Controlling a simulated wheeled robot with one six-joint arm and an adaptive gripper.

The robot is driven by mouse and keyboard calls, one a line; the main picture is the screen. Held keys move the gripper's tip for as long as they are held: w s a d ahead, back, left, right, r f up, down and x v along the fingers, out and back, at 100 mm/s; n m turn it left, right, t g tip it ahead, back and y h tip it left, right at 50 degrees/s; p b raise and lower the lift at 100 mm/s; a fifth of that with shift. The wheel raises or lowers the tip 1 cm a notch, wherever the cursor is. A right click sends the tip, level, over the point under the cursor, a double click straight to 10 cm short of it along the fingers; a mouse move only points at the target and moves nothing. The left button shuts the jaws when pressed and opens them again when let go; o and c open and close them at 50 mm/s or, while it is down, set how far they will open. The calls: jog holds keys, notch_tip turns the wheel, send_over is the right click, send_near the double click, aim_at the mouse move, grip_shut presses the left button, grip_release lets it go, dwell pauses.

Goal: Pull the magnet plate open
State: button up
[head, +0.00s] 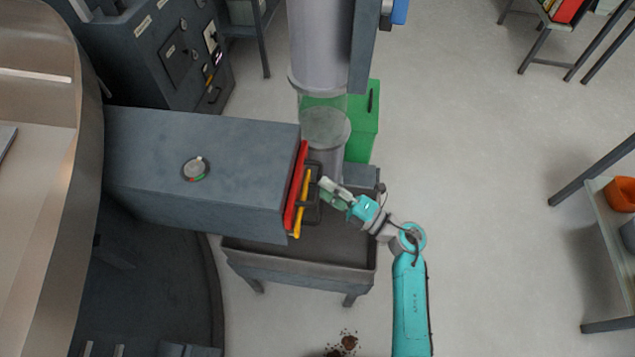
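A long grey housing (240,150) juts from the left, with a round gauge-like disc (196,169) on its top. Its right end carries a red-edged plate (297,190), which looks like the magnet plate and sits close against the housing. A yellow bar (302,205) and a dark handle (315,207) are on its outer side. My gripper (323,186) comes from the right, with its tips at the upper part of the handle. Whether it touches or encloses the handle is too small to tell, and its finger gap is hidden.
A grey tray table (300,268) stands below the plate. A clear-sectioned vertical pipe (322,115) and a green box (363,120) stand behind. Dark spilled grains (347,343) lie on the floor. Shelving (610,240) stands at the right, with open floor between.

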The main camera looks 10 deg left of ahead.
jog(key=shift+x, duration=1.4)
grip_shut()
